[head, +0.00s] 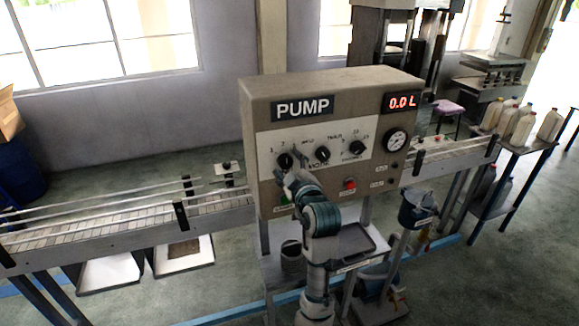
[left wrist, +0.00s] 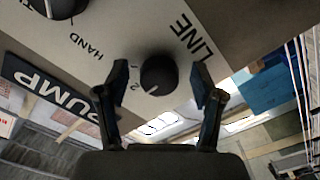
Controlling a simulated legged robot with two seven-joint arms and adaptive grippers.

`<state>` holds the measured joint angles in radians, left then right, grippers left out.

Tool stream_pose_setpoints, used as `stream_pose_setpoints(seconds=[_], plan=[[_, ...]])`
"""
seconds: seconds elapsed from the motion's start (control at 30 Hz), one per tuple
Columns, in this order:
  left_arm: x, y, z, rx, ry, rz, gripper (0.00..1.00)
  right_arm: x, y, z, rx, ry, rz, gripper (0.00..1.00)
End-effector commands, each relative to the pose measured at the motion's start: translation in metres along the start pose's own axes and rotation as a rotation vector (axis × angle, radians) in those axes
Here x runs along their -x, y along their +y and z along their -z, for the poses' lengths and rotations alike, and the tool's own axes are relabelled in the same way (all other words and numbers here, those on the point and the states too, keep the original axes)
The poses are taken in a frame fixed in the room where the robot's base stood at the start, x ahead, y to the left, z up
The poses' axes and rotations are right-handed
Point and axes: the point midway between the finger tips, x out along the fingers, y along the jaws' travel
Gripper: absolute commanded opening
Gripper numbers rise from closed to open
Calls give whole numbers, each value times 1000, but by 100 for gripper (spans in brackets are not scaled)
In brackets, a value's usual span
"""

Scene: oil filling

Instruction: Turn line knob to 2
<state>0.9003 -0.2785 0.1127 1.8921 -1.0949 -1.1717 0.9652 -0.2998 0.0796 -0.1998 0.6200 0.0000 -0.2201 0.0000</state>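The line knob (left wrist: 159,76) is a round black knob on the pump panel, beside the word LINE and the marks 1 and 2. A small white mark shows at its lower edge in the left wrist view, on the side toward the 2; its exact setting is hard to tell. The line knob (head: 284,160) is at the panel's left in the head view, partly hidden by my gripper. My left gripper (head: 291,176) is at the knob. Its fingers (left wrist: 162,82) are open on either side of the knob, with gaps visible. My right gripper is not in view.
The pump box (head: 340,88) carries another black knob (head: 322,154), a third knob (head: 357,148), a gauge (head: 396,141), a red button (head: 350,184) and a display (head: 402,102) reading 0.0 L. A conveyor (head: 110,226) runs alongside. Bottles (head: 523,128) stand at the right.

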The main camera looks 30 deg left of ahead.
Motion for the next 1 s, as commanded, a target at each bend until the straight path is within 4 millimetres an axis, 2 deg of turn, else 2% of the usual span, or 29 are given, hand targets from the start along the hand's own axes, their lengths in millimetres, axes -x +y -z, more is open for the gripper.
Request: stream_pose_setpoints(seconds=[0.23, 0.33, 0.73, 0.9, 1.0], plan=[[2, 0, 0, 0, 1, -1, 68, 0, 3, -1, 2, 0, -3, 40], [11, 1, 0, 2, -1, -3, 68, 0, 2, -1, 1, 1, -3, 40], [93, 0, -2, 0, -1, -1, 68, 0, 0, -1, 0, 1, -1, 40], [114, 0, -2, -2, 0, 0, 68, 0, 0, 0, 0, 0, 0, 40], [118, 0, -2, 0, 0, 0, 68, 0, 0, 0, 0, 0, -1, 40]])
